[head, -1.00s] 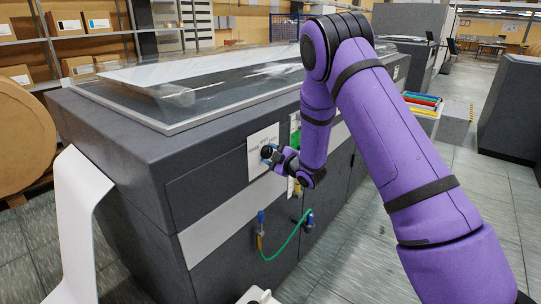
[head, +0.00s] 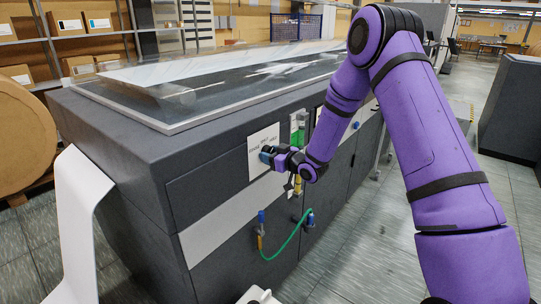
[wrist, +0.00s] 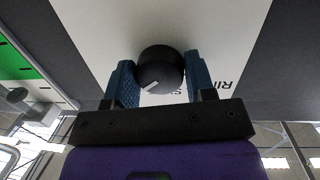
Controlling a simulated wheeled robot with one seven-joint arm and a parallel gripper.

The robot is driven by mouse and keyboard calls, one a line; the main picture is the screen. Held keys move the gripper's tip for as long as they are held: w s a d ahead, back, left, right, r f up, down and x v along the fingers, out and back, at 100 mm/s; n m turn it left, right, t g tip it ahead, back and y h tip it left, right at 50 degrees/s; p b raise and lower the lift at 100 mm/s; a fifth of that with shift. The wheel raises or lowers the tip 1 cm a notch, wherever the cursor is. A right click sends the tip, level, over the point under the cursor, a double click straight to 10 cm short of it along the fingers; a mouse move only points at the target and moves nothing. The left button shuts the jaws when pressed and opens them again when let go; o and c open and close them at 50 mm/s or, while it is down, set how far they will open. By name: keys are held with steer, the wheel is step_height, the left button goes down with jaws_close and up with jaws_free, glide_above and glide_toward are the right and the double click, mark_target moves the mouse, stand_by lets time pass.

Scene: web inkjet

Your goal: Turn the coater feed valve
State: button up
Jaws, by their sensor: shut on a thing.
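A black round knob (wrist: 160,70) with a white pointer mark sits on a white plate (wrist: 95,35) with partly hidden lettering. In the wrist view it lies between the two blue fingers of my gripper (wrist: 158,78), which is shut on it. The pointer mark slants at the knob's lower left. In the head view my gripper (head: 274,156) is at the white label plate (head: 263,140) on the machine's front, and the knob is hidden behind the fingers. I cannot read a valve name on the plate.
A green panel (head: 299,128) is just right of the plate. A green hose (head: 284,246) loops between blue-handled fittings below my gripper. The dark machine (head: 140,150) carries a glossy sheet on top. A white paper web (head: 80,220) hangs at left. Floor right of the machine is open.

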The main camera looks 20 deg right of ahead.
steer(key=shift+m, duration=0.7)
steer(key=o, duration=0.9)
steer(key=v, duration=1.1)
steer(key=shift+w+d, duration=0.1)
